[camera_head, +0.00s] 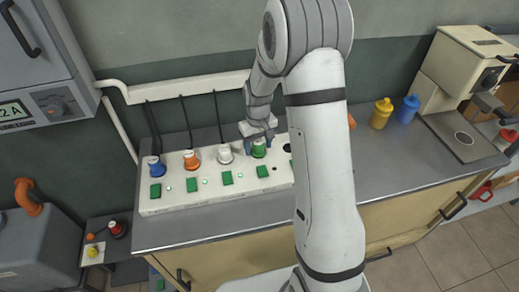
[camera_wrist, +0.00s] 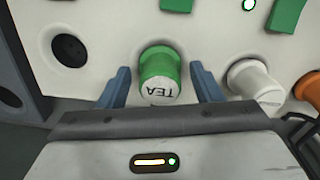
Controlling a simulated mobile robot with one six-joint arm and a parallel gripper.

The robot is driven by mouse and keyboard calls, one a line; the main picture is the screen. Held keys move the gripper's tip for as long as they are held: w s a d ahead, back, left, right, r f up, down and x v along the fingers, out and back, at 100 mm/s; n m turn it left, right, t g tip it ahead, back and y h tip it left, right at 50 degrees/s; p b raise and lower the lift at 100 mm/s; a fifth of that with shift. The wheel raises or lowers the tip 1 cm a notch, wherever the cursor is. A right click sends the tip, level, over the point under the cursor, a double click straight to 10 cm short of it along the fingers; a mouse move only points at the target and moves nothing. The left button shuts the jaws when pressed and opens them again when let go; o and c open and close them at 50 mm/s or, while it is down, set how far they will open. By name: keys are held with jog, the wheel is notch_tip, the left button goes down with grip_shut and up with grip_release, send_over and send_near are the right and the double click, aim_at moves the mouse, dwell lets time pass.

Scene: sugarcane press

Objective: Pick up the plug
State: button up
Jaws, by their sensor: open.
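Several coloured plugs sit in a white socket panel (camera_head: 215,199) on the grey counter. The green plug (camera_wrist: 158,72), with a white end lettered TEA, is in the wrist view between the blue fingers of my gripper (camera_wrist: 165,88). The fingers are open, one on each side, with a small gap to the plug. In the head view the green plug (camera_head: 259,149) shows just below my gripper (camera_head: 260,143). Beside it are a white plug (camera_head: 225,155), an orange plug (camera_head: 191,160) and a blue plug (camera_head: 155,168).
Green switches (camera_head: 228,178) line the panel's front. An empty dark socket (camera_wrist: 69,50) is beside the green plug. Black cables (camera_head: 187,120) rise to a white wall conduit (camera_head: 180,88). A yellow bottle (camera_head: 381,114), a blue bottle (camera_head: 407,109) and a beige machine (camera_head: 462,75) stand right.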

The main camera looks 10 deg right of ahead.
jog(key=c, duration=1.1)
jog(key=shift+r, duration=0.1)
